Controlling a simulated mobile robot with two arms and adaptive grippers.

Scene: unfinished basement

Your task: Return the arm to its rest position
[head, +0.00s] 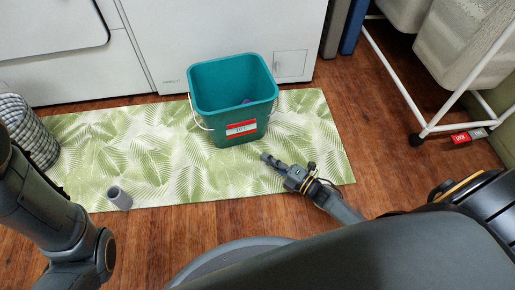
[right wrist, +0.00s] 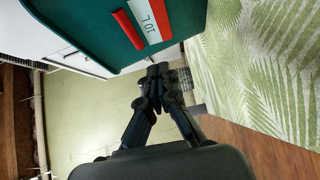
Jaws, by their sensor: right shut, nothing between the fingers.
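My right gripper (head: 267,159) is low over the leaf-patterned mat, just in front of the teal bucket (head: 207,124) and to its lower right. In the right wrist view the fingers (right wrist: 158,72) are shut together with nothing between them. The bucket also shows there close by (right wrist: 90,30), with its red and white label. My right arm reaches in from the lower right. My left arm (head: 45,215) shows at the left edge, but its gripper is not in view.
The green leaf mat (head: 310,130) lies on a wood floor before white appliances (head: 220,30). A grey cylinder (head: 119,198) is on the mat. A checkered basket (head: 30,135) stands left; a white wheeled frame (head: 400,85) stands right.

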